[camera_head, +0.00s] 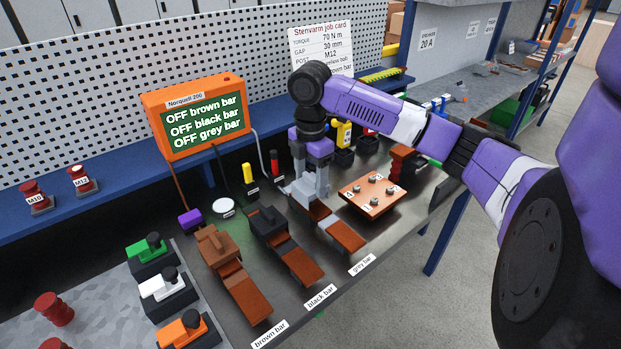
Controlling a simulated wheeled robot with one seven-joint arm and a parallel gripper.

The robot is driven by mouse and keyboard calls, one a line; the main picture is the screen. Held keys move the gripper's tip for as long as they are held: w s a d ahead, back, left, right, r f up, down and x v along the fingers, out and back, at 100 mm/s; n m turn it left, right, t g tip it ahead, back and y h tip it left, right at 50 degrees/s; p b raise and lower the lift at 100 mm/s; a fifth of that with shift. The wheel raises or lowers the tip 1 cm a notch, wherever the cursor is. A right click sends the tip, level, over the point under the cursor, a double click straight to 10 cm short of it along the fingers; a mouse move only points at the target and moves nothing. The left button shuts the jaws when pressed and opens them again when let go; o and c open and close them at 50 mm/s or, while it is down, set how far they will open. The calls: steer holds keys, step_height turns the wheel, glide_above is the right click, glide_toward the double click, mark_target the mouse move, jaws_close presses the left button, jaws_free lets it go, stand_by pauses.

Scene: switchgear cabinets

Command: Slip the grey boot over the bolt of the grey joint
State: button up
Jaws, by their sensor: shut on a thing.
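The grey joint (322,213) is at the back end of a copper bar (346,236) labelled "grey bar". My gripper (310,182) points down just above and at the back of this joint, shut on a grey piece, the grey boot (301,194). The boot's outline blends with the grey fingers. It is close over the joint, and I cannot tell whether it is around the bolt. The bolt is hidden by the gripper and boot.
A brown boot (216,245) and a black boot (268,223) cover the neighbouring joints. A copper plate with several bolts (372,194) lies close at the right. The orange box (196,116) reads OFF for all three bars. Coloured clamps (163,286) stand at the left.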

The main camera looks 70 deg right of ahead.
steer(key=shift+f+b, duration=1.05)
steer(key=shift+f, duration=0.95)
steer(key=o, duration=1.4)
steer(key=shift+o, duration=0.2)
steer(key=shift+r, duration=0.1)
step_height(320, 180, up, 8)
steer(key=shift+f+b, duration=0.2)
steer(key=shift+b, duration=0.2)
